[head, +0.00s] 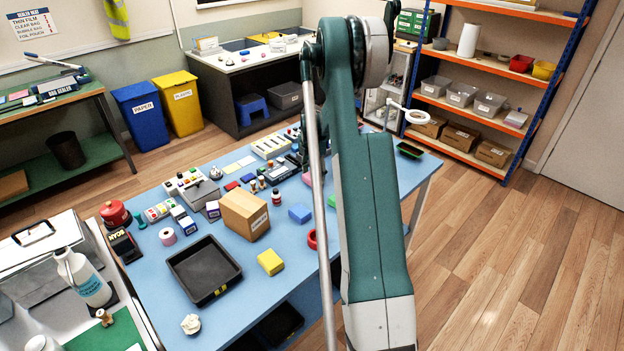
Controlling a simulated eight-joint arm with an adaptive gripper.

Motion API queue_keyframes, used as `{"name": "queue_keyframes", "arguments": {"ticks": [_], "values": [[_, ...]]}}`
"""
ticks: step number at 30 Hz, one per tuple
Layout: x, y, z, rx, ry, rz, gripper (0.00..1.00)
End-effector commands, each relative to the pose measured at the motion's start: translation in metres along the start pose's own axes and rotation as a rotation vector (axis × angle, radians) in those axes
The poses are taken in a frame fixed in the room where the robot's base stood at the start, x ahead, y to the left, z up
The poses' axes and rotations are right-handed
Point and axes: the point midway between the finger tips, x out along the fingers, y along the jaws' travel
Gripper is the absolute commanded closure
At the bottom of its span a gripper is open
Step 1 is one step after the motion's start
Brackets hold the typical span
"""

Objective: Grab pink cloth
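A small pink thing (308,179) lies on the blue table (150,290), just left of my arm and partly hidden by the thin rod beside it. It may be the pink cloth, but it is too small and covered to tell. My green and grey arm rises across the middle of the view and hides part of the table. My gripper does not show.
The table holds a cardboard box (245,213), a black tray (203,269), a yellow block (270,262), a blue block (299,213), a red ring (313,239) and a crumpled white piece (190,323). Small items crowd its far side. Floor to the right is clear.

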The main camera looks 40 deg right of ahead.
Motion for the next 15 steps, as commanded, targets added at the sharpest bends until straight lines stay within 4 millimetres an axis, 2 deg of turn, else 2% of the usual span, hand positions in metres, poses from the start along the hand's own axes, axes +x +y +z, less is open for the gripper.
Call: {"name": "queue_keyframes", "arguments": {"ticks": [8, 15], "values": [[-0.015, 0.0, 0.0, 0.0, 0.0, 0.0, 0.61], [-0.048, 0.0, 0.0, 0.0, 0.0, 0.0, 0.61]]}}
